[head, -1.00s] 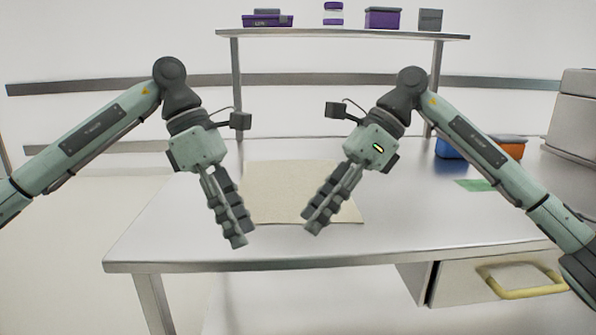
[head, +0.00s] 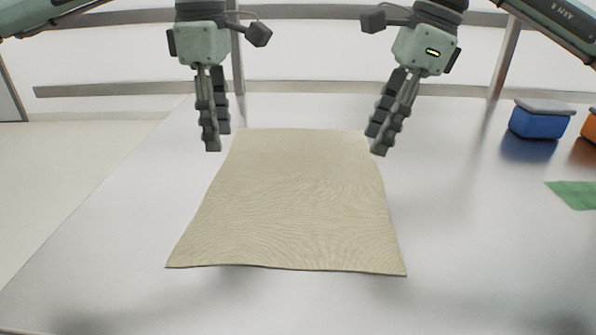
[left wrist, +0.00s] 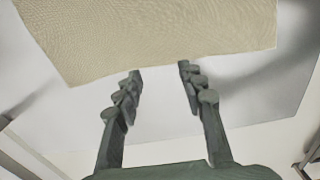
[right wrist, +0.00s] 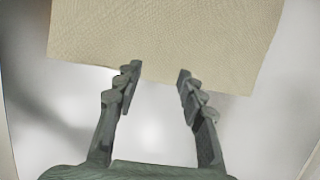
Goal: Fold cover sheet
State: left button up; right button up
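The cover sheet (head: 290,205) is a beige, finely textured cloth lying flat and unfolded on the metal table. Its near edge is slightly wavy. My left gripper (head: 213,148) is above the table by the sheet's far left corner, and my right gripper (head: 378,150) is by its far right corner. In the left wrist view the fingers (left wrist: 160,72) are apart with nothing between them, and the sheet (left wrist: 150,35) lies beyond the tips. In the right wrist view the fingers (right wrist: 160,68) are also apart and empty, with tips at the sheet's edge (right wrist: 165,35).
A blue box (head: 540,120) with a grey lid stands at the right, with an orange box (head: 590,125) beside it. A green sheet (head: 573,195) lies nearer on the right. The table (head: 470,270) is clear around the cover sheet.

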aim_at(224, 177)
pick_arm(q)
jog(key=shift+f, duration=3.05)
pick_arm(e)
jog(key=shift+f, duration=3.05)
pick_arm(q)
jog(key=shift+f, duration=0.1)
pick_arm(e)
jog(key=shift+f, duration=0.1)
pick_arm(q)
jog(key=shift+f+b, duration=0.2)
jog(key=shift+b, duration=0.1)
pick_arm(e)
jog(key=shift+f, duration=0.2)
pick_arm(q)
jog(key=shift+r, duration=0.15)
jog(key=shift+c, duration=0.5)
pick_arm(e)
jog(key=shift+r, duration=0.15)
jog(key=shift+c, duration=0.5)
pick_arm(q)
grip_shut()
pick_arm(e)
grip_shut()
pick_arm(q)
jog(key=shift+f, duration=0.2)
pick_arm(e)
jog(key=shift+f, duration=0.2)
